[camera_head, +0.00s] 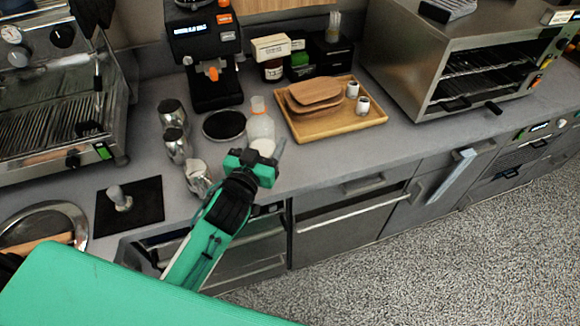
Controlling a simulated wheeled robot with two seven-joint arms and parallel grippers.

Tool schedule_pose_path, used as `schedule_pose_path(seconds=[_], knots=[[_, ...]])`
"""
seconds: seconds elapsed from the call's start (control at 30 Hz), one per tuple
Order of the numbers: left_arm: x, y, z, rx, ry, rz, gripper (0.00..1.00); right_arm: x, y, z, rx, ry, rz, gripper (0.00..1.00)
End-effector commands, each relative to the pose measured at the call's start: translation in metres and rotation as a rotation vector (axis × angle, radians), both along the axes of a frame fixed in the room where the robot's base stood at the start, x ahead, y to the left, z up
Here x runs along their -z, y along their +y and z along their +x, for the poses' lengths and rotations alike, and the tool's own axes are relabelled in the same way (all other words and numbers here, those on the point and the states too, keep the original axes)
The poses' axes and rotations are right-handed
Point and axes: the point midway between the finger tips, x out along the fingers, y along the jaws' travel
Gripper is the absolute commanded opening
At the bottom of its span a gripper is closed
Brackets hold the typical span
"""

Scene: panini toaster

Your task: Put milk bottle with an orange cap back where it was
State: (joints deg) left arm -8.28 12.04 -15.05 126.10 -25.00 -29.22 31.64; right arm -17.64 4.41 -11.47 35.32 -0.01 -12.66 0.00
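A pale, translucent bottle (260,124) stands upright on the counter, just beyond my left gripper. A second whitish round thing (263,146) shows right at the gripper, in front of the bottle's base. I cannot tell whether it is a separate object. My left gripper (264,156), green and black, is over the counter's front edge. A grey finger shows at its right side. Whether its fingers are open or closed on something is hidden. My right gripper is not in view.
A wooden tray (342,131) with boards and two small cups lies right of the bottle. A black round pad (224,125), coffee grinder (207,60) and metal jugs (176,145) stand left. A toaster oven (430,60) is at right. Cabinets (340,225) run below.

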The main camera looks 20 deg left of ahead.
Motion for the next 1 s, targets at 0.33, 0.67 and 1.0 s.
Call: schedule_pose_path(seconds=[0.33, 0.67, 1.0], knots=[[-0.056, -0.013, 0.083, 0.077, -0.006, 0.004, 0.12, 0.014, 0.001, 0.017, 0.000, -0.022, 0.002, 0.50], [-0.097, -0.012, 0.126, 0.103, 0.001, 0.003, 0.12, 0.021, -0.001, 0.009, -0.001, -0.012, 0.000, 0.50], [-0.054, -0.012, 0.130, 0.104, 0.012, 0.001, 0.12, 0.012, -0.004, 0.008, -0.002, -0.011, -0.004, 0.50]])
